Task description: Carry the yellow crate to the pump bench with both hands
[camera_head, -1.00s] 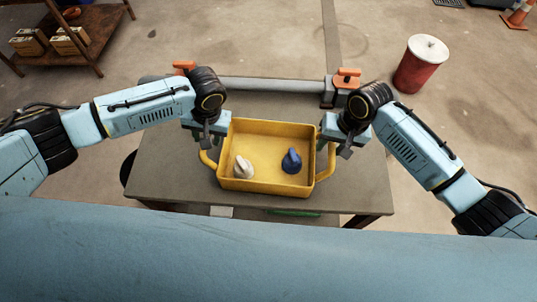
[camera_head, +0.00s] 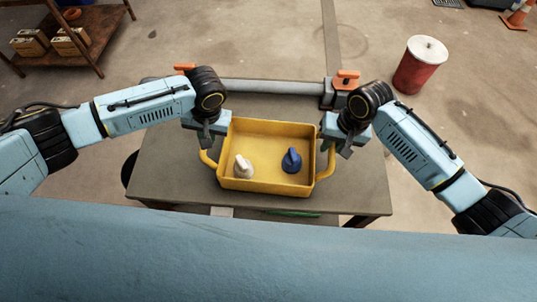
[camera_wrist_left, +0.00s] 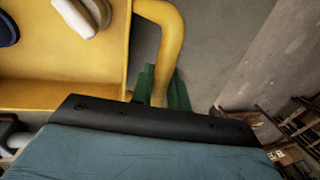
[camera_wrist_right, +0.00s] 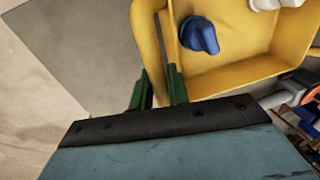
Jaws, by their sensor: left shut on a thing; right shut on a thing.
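The yellow crate (camera_head: 268,184) is over the grey bench top (camera_head: 165,165) in the head view, with a white-grey item (camera_head: 243,166) and a blue item (camera_head: 291,160) inside. My left gripper (camera_wrist_left: 163,88) is shut on the crate's left handle (camera_wrist_left: 170,42), its green fingers on either side of the bar. My right gripper (camera_wrist_right: 162,88) is shut on the right handle (camera_wrist_right: 148,40) in the same way. The crate looks level. I cannot tell whether its bottom touches the bench.
A grey pipe with orange-handled valves (camera_head: 270,88) runs along the bench's back edge behind the crate. A red bin with a white lid (camera_head: 420,66) stands on the floor at right. A brown shelf with boxes (camera_head: 90,40) is at far left. Bare bench lies around the crate.

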